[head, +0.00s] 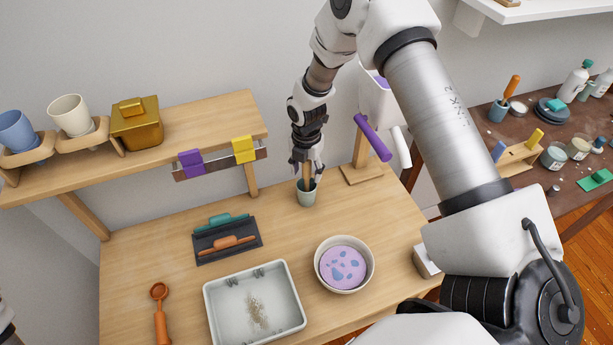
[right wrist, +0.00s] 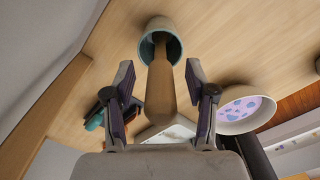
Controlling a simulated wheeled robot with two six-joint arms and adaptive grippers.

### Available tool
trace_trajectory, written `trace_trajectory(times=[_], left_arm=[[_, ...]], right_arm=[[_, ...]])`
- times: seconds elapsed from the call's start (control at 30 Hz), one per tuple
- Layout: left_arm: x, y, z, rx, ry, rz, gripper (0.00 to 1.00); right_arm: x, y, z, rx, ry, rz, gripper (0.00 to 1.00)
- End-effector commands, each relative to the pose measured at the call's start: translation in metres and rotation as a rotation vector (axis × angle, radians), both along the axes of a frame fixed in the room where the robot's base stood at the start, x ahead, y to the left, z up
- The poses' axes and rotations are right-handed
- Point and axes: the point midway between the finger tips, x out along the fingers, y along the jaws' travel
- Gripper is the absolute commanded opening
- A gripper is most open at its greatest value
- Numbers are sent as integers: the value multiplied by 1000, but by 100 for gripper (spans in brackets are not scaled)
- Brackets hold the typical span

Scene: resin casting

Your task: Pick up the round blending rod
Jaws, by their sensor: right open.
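The round blending rod (right wrist: 160,85) is a brown wooden rod that stands in a small grey-green cup (head: 307,196) on the wooden table. In the head view the rod (head: 306,184) shows just above the cup's rim, partly hidden by my right gripper (head: 307,172). My right gripper points down over the cup. The right wrist view shows its two fingers (right wrist: 160,90) apart on either side of the rod, with gaps between them and it. The cup (right wrist: 160,40) lies beyond the fingertips. My left gripper is not in view.
A bowl of pink and blue mixture (head: 345,288) and a white tray (head: 211,300) are in front. A dark mat (head: 252,244) with two handled tools lies left. A wooden shelf (head: 215,118) and a stand holding a purple tube (head: 373,138) are near the arm.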

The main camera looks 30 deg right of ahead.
Motion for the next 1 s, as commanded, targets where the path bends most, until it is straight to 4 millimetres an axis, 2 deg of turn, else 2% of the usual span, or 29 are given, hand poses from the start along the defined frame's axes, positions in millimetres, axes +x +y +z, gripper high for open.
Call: trace_trajectory(times=[0.03, 0.1, 0.2, 0.5, 0.6, 0.67, 0.9, 1.0], left_arm=[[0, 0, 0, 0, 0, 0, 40], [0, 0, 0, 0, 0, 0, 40], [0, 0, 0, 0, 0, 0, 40], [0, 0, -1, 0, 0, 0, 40], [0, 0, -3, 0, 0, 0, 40], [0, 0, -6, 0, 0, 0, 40], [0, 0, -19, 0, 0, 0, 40], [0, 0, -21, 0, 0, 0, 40]], right_arm=[[0, 0, 0, 0, 0, 0, 56], [0, 0, 0, 0, 0, 0, 31], [0, 0, 0, 0, 0, 0, 0], [0, 0, 0, 0, 1, -1, 0], [0, 0, 6, 1, -1, -1, 0], [1, 0, 15, 0, -2, -2, 0], [1, 0, 72, 0, -4, -2, 0], [1, 0, 90, 8, -4, -5, 0]])
